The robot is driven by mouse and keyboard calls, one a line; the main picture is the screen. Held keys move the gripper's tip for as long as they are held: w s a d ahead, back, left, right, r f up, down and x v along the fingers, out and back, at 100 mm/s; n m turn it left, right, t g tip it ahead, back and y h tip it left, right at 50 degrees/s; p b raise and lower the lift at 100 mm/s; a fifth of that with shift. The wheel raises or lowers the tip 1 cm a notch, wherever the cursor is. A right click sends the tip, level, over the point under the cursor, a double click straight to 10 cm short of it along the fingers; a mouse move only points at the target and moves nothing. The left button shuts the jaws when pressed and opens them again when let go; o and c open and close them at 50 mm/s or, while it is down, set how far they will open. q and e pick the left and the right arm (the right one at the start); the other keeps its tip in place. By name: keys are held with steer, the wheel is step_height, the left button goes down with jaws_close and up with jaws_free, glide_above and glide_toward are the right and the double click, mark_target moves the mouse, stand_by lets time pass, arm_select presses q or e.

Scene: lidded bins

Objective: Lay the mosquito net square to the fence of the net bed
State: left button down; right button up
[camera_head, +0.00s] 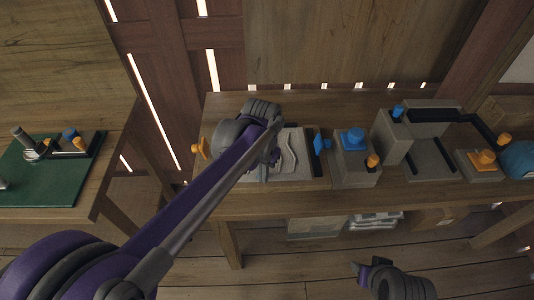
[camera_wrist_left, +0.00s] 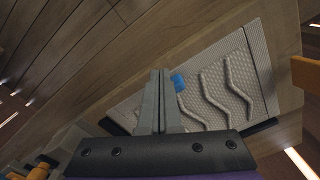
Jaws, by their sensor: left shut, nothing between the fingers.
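The mosquito net appears to be the grey textured sheet (camera_head: 288,155) with wavy raised folds, lying on the bench. It shows larger in the left wrist view (camera_wrist_left: 233,85), tilted in the picture. A dark strip (camera_head: 318,155), apparently the fence of the net bed, runs along its right side in the head view. My left gripper (camera_wrist_left: 160,85) is shut and empty, in front of the net's edge in the wrist view; I cannot tell whether it touches. My left arm hides part of the net in the head view. My right gripper (camera_head: 362,270) is low, away from the bench; its jaws are unclear.
A blue handle (camera_head: 322,143) stands beside the strip. An orange knob (camera_head: 200,148) is at the bench's left. Grey blocks with blue and orange knobs (camera_head: 356,160) crowd the right. A green mat (camera_head: 45,182) lies on a separate left table. Bare bench shows along the front.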

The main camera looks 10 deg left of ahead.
arm_select(q)
step_height(320, 180, up, 4)
steer(key=p, duration=0.2)
steer(key=shift+r+p, duration=0.1)
steer(key=shift+p, duration=0.2)
steer(key=shift+s, duration=0.1)
steer(key=s+a+n+t+p, duration=0.1)
steer(key=s+a+t, duration=0.1)
steer(key=s, duration=0.6)
steer(key=s+a+f+n+t+p, duration=0.1)
steer(key=s+a+t, duration=0.2)
steer(key=s, duration=0.5)
steer(key=shift+s+a+f+n, duration=0.25)
steer(key=shift+a+n, duration=0.15)
steer(key=shift+a, duration=0.05)
stand_by(0.4)
